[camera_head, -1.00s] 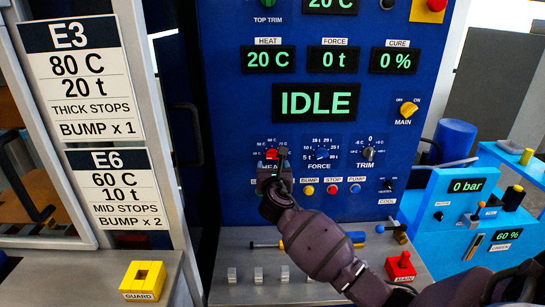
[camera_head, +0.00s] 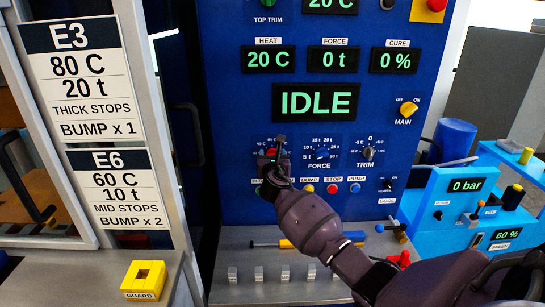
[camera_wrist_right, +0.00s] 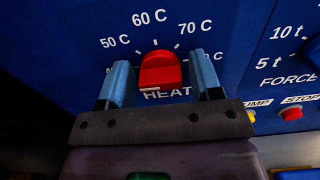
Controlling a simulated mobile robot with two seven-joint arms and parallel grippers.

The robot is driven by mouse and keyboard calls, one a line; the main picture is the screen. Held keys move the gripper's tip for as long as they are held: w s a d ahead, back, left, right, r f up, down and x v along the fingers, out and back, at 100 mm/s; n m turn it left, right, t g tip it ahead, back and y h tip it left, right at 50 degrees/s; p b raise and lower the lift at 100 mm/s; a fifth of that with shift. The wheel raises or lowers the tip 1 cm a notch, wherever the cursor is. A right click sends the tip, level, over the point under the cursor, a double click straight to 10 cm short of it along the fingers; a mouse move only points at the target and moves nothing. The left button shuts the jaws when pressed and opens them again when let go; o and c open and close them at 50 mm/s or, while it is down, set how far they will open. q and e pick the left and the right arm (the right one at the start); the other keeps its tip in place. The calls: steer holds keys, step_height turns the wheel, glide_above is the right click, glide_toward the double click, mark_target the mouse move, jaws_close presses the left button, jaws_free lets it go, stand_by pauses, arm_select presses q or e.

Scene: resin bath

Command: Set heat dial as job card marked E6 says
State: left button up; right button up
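The job card E6 (camera_head: 117,193) hangs at the left and reads 60 C, 10 t, mid stops, bump x 2. The red heat dial (camera_wrist_right: 160,70) is on the blue panel; the 60 C label is above it, between 50 C and 70 C. I cannot clearly tell where its pointer stands. My right gripper (camera_wrist_right: 162,82) is open, with one finger on each side of the dial and gaps between. In the head view the right gripper (camera_head: 272,158) partly covers the dial. The heat display (camera_head: 268,60) reads 20 C. My left gripper is not in view.
The force dial (camera_head: 322,153) and trim dial (camera_head: 368,142) are to the right of the heat dial. Bump, stop and pump buttons sit below them. The large display (camera_head: 316,102) reads IDLE. Card E3 (camera_head: 77,78) hangs above E6. A yellow guard block (camera_head: 143,280) stands lower left.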

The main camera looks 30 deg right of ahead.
steer(key=c, duration=0.7)
